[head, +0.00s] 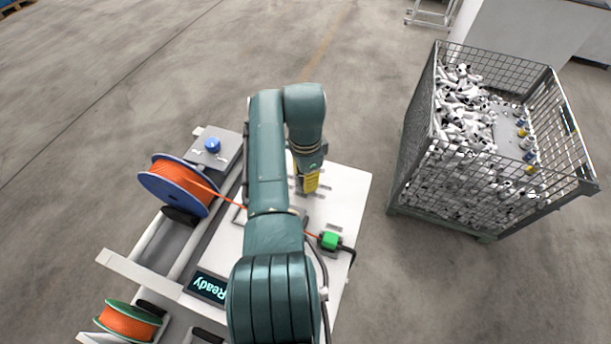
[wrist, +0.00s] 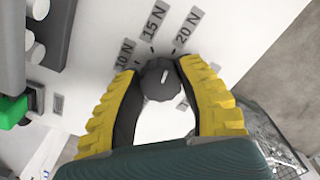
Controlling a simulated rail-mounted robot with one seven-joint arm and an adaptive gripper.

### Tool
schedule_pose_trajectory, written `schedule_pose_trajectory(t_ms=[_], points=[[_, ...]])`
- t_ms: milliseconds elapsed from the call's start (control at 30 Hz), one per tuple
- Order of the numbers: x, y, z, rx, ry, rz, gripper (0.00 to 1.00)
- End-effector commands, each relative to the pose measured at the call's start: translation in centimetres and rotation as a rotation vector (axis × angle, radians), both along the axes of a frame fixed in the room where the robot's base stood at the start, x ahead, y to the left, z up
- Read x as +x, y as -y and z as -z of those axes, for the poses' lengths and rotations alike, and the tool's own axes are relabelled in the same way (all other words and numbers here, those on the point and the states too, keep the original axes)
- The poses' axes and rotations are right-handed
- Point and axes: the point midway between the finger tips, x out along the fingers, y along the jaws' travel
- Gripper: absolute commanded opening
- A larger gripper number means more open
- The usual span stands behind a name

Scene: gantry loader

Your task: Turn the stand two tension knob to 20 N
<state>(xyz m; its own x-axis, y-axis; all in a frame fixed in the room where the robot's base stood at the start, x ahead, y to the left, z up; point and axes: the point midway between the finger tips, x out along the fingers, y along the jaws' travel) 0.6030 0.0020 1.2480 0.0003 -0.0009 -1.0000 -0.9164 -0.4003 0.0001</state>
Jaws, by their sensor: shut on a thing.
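The dark grey tension knob (wrist: 160,80) stands on a white panel in the wrist view. Its white pointer line is tilted a little right of straight up, toward the tick below the 20 N label (wrist: 187,25). The 15 N label (wrist: 155,20) and the 10 N label (wrist: 125,54) lie to its left. My gripper (wrist: 158,88) has its yellow ribbed fingers shut on the knob from both sides. In the head view my gripper (head: 311,181) is at the white stand top (head: 345,190), and the knob is hidden there.
A blue spool of orange line (head: 165,185) and a blue knob (head: 212,145) are left of my arm. A display (head: 208,287) reads "Ready". A wire crate (head: 415,125) of white parts stands right, across clear floor.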

Motion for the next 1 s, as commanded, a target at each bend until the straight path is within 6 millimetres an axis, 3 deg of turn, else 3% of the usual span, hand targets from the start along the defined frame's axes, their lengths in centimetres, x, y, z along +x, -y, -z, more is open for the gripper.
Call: schedule_pose_trajectory(t_ms=[400, 867, 900, 1000], points=[[-0.07, -0.12, 0.35, 0.001, -0.005, 0.161, 0.03], [-0.06, -0.15, 0.35, 0.003, -0.004, 0.175, 0.03], [-0.06, -0.15, 0.35, 0.003, -0.004, 0.174, 0.41], [-0.05, -0.13, 0.29, 0.002, -0.004, 0.174, 0.60]])
